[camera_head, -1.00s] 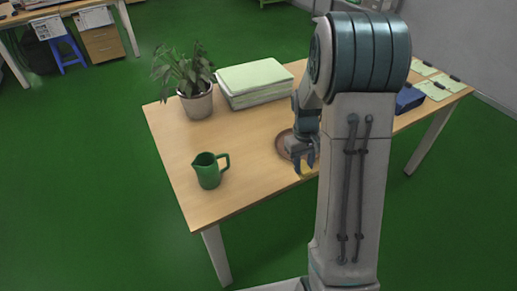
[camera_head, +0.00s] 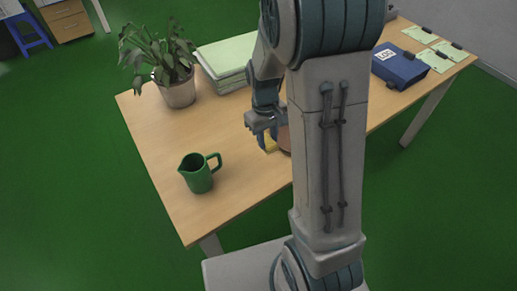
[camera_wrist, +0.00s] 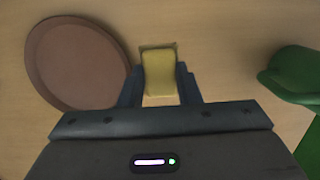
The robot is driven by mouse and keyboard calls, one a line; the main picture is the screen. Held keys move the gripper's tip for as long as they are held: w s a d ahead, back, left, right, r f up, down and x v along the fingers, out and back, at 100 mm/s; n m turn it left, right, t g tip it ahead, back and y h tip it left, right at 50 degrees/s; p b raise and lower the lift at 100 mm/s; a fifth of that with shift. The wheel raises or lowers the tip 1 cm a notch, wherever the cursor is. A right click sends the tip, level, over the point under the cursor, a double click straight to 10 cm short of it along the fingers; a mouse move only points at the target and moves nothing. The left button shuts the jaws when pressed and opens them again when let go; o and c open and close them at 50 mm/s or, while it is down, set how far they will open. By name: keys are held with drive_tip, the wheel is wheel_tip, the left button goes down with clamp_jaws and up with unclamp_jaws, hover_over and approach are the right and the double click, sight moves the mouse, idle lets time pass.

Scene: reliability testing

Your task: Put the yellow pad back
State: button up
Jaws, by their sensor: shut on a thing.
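The yellow pad (camera_wrist: 159,75) is between the fingers of my gripper (camera_wrist: 161,88), which is shut on it. In the head view the pad (camera_head: 270,146) is a small yellow patch under my gripper (camera_head: 265,138), low over the table or touching it; I cannot tell which. A round brown plate (camera_wrist: 80,65) lies just left of the pad in the wrist view. In the head view my arm hides most of the plate (camera_head: 284,138), with the gripper at its left side.
A green pitcher (camera_head: 199,177) stands left of the gripper on the wooden table (camera_head: 150,120); it shows at right in the wrist view (camera_wrist: 295,72). A potted plant (camera_head: 178,92), a paper stack (camera_head: 225,62) and a blue case (camera_head: 400,66) stand farther back.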

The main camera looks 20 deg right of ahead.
sight(259, 159)
drive_tip(key=a+f, duration=0.1)
drive_tip(key=a, duration=0.1)
drive_tip(key=shift+w+a+f, duration=0.1)
drive_tip(key=shift+a+f, duration=0.2)
drive_tip(key=shift+f, duration=1.95)
drive_tip(key=shift+f, duration=0.15)
drive_tip(key=o, duration=0.9)
